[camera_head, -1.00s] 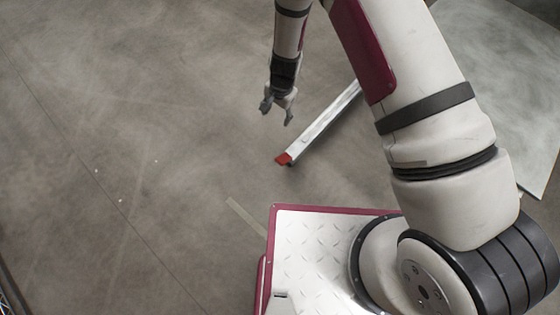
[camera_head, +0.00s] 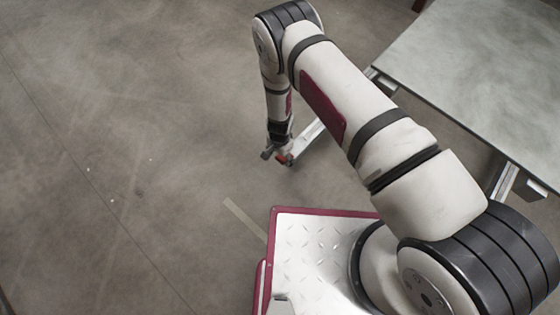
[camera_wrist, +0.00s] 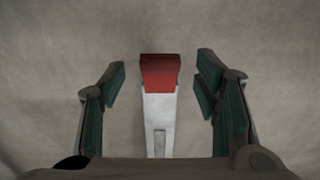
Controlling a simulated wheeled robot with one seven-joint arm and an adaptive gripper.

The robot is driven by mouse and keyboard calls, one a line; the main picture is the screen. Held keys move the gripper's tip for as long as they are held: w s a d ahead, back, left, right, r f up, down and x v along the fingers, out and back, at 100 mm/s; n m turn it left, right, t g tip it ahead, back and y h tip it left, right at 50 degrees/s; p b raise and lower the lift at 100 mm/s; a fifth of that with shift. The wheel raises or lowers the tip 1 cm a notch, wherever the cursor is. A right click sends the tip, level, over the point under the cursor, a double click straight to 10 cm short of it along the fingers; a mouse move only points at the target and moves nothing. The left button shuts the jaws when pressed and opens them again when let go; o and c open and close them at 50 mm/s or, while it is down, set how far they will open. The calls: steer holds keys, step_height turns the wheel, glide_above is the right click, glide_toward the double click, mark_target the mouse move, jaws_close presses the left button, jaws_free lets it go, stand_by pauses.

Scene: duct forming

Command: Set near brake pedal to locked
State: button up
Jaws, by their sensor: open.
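The brake pedal is a pale metal bar (camera_wrist: 160,115) with a red end (camera_wrist: 158,72), low over the floor. In the wrist view it lies between the two fingers of my gripper (camera_wrist: 160,88), with a gap on each side. My gripper is open and I see no contact. In the head view my gripper (camera_head: 276,156) is down at the red end (camera_head: 284,158), which it partly covers. The pale bar (camera_head: 312,137) runs up and right from there, partly behind my arm. Whether the pedal is raised or pressed I cannot tell.
A grey-topped table (camera_head: 470,70) stands at the right, with metal legs below its edge. The concrete floor (camera_head: 120,120) to the left is clear.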

mark_target(280, 159)
steer(key=shift+f+b, duration=0.65)
steer(key=shift+f, duration=1.65)
jaws_close()
